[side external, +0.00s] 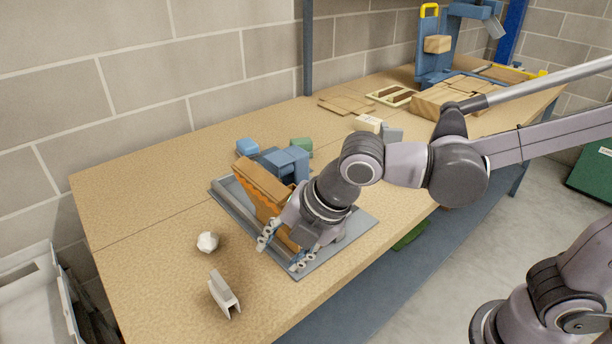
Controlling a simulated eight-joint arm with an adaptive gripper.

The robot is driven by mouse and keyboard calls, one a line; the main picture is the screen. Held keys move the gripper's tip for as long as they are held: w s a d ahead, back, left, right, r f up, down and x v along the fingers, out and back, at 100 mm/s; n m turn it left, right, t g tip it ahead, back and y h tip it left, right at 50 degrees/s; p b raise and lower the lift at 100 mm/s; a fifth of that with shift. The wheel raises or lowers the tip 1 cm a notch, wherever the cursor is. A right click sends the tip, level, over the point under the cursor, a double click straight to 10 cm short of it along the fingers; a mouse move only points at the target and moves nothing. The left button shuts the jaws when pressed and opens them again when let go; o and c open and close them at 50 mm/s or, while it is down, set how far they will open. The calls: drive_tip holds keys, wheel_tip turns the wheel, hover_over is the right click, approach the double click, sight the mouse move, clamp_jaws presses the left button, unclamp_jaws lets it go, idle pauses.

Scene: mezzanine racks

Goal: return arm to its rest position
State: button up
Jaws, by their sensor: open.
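My arm reaches in from the right across the wooden workbench (155,185). My gripper (283,252) is low over the near part of a grey metal tray (345,238), with its fingers spread apart and pointing down toward the front left. No object shows between the fingertips. I cannot tell whether the gripper touches the block or the tray.
Blue blocks (285,162) and a green block (301,145) stand behind the slatted block. A white faceted ball (207,242) and a grey channel bracket (224,293) lie left of the tray. Wooden boards and a blue machine (432,62) occupy the far end. A dark post (308,45) rises at the back.

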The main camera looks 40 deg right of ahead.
drive_tip(key=s+d+m+t+h, duration=0.1)
drive_tip(key=s+d+m, duration=0.1)
drive_tip(key=d+m, duration=0.9)
drive_tip(key=s+d+m+t+h, duration=0.1)
drive_tip(key=s+d+m, duration=0.1)
drive_tip(key=d+m, duration=0.9)
drive_tip(key=shift+s+d+f+m, duration=0.3)
drive_tip(key=shift+f+m, duration=0.1)
drive_tip(key=shift+m, duration=0.7)
